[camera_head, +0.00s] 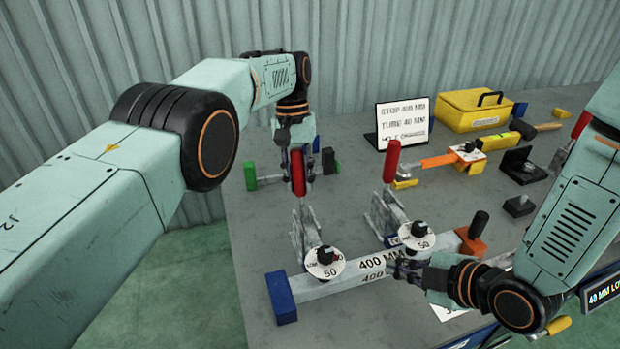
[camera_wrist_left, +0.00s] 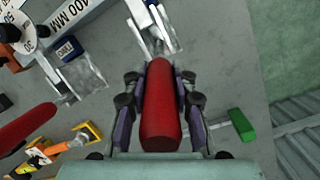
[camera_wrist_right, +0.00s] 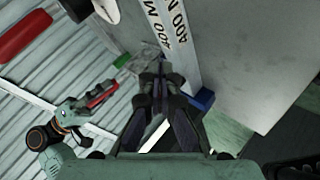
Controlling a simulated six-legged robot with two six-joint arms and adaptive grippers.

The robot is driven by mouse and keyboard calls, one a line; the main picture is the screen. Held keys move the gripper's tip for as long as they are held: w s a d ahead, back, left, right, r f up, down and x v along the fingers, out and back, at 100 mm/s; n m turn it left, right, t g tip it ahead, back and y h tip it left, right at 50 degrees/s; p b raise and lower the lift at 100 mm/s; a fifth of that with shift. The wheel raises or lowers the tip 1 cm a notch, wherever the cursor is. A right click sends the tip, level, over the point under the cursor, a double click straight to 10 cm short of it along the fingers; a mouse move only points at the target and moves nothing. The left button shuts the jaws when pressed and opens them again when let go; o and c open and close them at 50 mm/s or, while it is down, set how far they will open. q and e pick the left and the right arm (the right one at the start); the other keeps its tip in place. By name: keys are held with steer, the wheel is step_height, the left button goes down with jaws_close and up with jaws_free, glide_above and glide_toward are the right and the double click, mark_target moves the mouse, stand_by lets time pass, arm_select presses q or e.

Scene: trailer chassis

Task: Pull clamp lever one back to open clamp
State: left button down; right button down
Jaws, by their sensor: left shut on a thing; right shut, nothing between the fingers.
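The left toggle clamp (camera_head: 307,228) stands on the table behind the 400 MM bar; its red lever handle (camera_head: 299,172) is upright in the head view. My left gripper (camera_head: 297,160) is shut on this handle, and the left wrist view shows the red handle (camera_wrist_left: 160,105) between both fingers. A second clamp (camera_head: 388,212) with its own red handle (camera_head: 391,160) stands to the right, its handle free; that handle also shows in the left wrist view (camera_wrist_left: 25,128). My right gripper (camera_head: 402,266) is shut and empty near the bar's right part.
The grey 400 MM bar (camera_head: 340,285) has a blue end (camera_head: 281,298) and round dials (camera_head: 324,262) beside it. A sign (camera_head: 403,123), a yellow toolbox (camera_head: 474,109), an orange-handled tool (camera_head: 440,160) and a green-ended bar (camera_head: 250,176) are on the table. Corrugated wall stands behind.

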steer(key=w+a+r+n+y, duration=0.5)
steer(key=a+r+n+y, duration=0.3)
steer(key=r, duration=0.3)
steer(key=w+a+f+n+h, duration=0.1)
steer(key=w+a+f, duration=0.1)
steer(key=w+a, duration=0.6)
steer(key=shift+w+a+f, duration=0.35)
steer(key=shift+a, duration=0.25)
